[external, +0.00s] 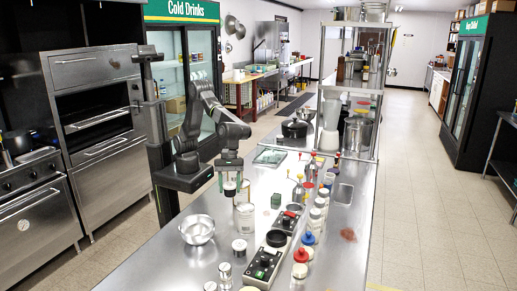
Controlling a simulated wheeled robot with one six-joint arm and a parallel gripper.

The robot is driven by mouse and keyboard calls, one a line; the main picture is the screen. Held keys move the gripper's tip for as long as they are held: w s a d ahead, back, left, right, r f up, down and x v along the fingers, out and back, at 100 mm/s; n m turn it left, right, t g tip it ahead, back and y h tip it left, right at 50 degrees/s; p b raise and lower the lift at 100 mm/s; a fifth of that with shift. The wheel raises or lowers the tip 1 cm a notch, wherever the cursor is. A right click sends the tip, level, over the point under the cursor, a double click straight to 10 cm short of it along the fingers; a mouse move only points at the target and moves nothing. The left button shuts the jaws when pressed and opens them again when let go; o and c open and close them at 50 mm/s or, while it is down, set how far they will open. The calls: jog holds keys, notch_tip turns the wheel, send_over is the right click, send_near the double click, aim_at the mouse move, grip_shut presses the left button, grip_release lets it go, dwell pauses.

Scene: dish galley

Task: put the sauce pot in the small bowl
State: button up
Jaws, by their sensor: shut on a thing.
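My gripper (229,180) is above the steel counter, at the left of its middle. It is shut on a small pale pot with a dark band (230,190), which I take to be the sauce pot. The pot looks upright and hangs above the counter, but its details are too small to tell. A shiny metal bowl (197,230), likely the small bowl, stands open on the counter, in front of my gripper and to its left. The pot is apart from the bowl. I cannot make out anything inside the bowl.
A large can (244,217) stands close to the right of the held pot. A short lidded jar (239,249) stands right of the bowl. Dark control boxes (264,264) and several jars and bottles fill the counter's right side. Bare counter (160,262) lies in front of the bowl.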

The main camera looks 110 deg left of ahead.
jog(key=s+d+m+g, duration=0.1)
jog(key=s+d+m, duration=0.1)
jog(key=s+d, duration=0.35)
jog(key=s+d+m, duration=0.1)
jog(key=s+d, duration=0.2)
jog(key=d, duration=0.5)
send_over(197, 230)
jog(key=w+d, duration=0.3)
jog(key=f, duration=1.1)
jog(key=shift+s+d, duration=0.1)
jog(key=shift+d, duration=0.1)
jog(key=shift+h, duration=0.3)
jog(key=shift+f, duration=2.1)
jog(key=shift+f, duration=0.15)
jog(key=o, duration=0.8)
jog(key=v, duration=1.2)
jog(key=shift+r+b, duration=0.25)
jog(key=shift+b, duration=0.05)
